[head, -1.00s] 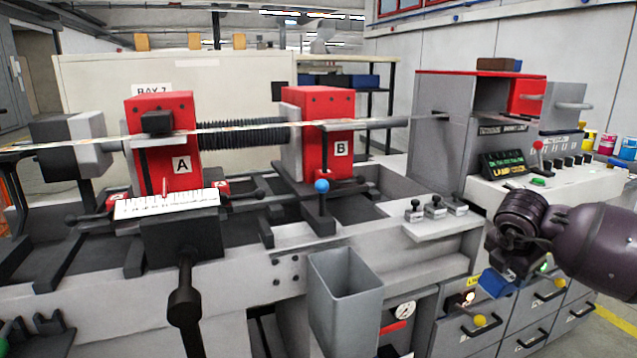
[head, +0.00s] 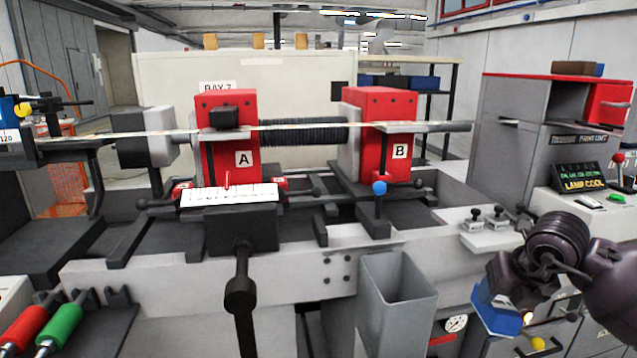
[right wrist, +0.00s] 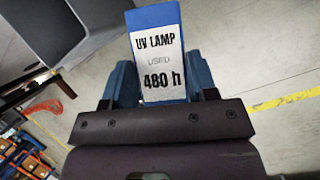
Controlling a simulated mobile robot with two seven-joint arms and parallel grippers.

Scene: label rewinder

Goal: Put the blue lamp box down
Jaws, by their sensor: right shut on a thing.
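The blue lamp box (head: 497,307) is in my right gripper (head: 507,287), at the lower right of the head view, in front of the machine's drawer fronts. In the right wrist view the blue lamp box (right wrist: 157,55) has a white label reading "UV LAMP USED 480 h". The right gripper (right wrist: 160,90) is shut on it, with a finger on either side. The box is in the air, with the floor far below it. My left gripper does not show.
An open grey bin (head: 397,300) hangs on the machine front, left of the box. A pale ledge with small clamps (head: 487,222) lies above and behind. Red block A (head: 226,140), red block B (head: 385,130) and a white scale plate (head: 229,195) are further left.

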